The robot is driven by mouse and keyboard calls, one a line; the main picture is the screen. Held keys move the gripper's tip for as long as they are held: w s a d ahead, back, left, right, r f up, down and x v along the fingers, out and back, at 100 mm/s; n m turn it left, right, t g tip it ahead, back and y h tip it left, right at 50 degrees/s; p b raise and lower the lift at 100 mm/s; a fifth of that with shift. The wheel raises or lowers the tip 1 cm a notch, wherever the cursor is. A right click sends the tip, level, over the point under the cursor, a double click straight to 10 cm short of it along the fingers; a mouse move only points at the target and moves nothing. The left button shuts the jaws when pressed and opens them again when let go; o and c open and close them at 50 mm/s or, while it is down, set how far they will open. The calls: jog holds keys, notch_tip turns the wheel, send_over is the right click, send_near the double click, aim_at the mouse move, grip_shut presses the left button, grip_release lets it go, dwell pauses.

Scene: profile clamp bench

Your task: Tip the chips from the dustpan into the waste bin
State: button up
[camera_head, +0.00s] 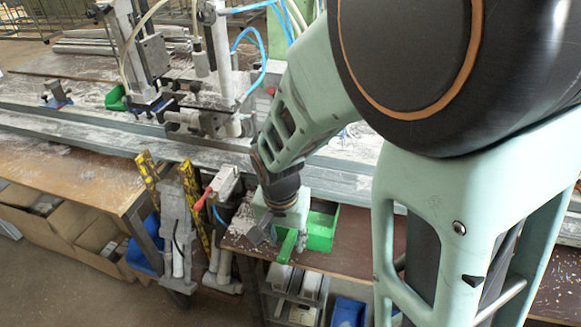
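My gripper (281,228) is at the end of my pale green arm, low over the brown bench top in the middle of the picture. Its fingers are small and partly hidden, so I cannot tell whether they are open or shut. A narrow green piece (288,246), perhaps the dustpan's handle, shows right at the fingers. I cannot tell whether it is gripped. A green open-topped box (321,228) stands just right of the gripper; I cannot tell whether it is the waste bin. No chips can be made out in it.
A long metal profile bed (60,122) with clamps runs behind the gripper. A red-handled clamp (219,186) and yellow-marked posts (147,178) stand to the left. Blue bins (348,311) and cardboard boxes (99,236) sit below bench height. My arm covers much of the right side.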

aim_at(287, 245)
jog(key=f, duration=0.1)
jog(key=f+b, duration=0.2)
jog(key=shift+w+f, duration=0.25)
jog(key=shift+f, duration=0.05)
grip_shut()
jog(key=shift+r, duration=0.15)
notch_tip(287, 245, up, 12)
jog(key=p, duration=1)
